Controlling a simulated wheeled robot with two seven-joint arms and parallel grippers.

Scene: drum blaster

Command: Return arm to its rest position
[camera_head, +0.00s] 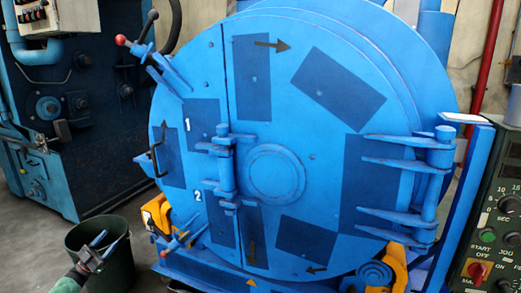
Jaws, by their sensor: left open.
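My left gripper (110,243) comes in at the lower left corner and is open, with nothing visible between its fingers. It overlaps a dark green bucket (122,272) in the picture; I cannot tell whether it is above the bucket or in front of it. My right gripper is not in view. The large round blue door (275,175) of the drum blaster fills the middle and looks shut. A lever with a red knob (121,40) sticks out at its upper left, and a black handle (152,155) is at its left edge.
A dark blue machine (60,120) stands at the left. A control panel (497,220) with a red knob is at the right edge, beside the door's hinge (435,185). Orange parts (158,213) jut out below the door. Some grey floor (30,240) is clear at lower left.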

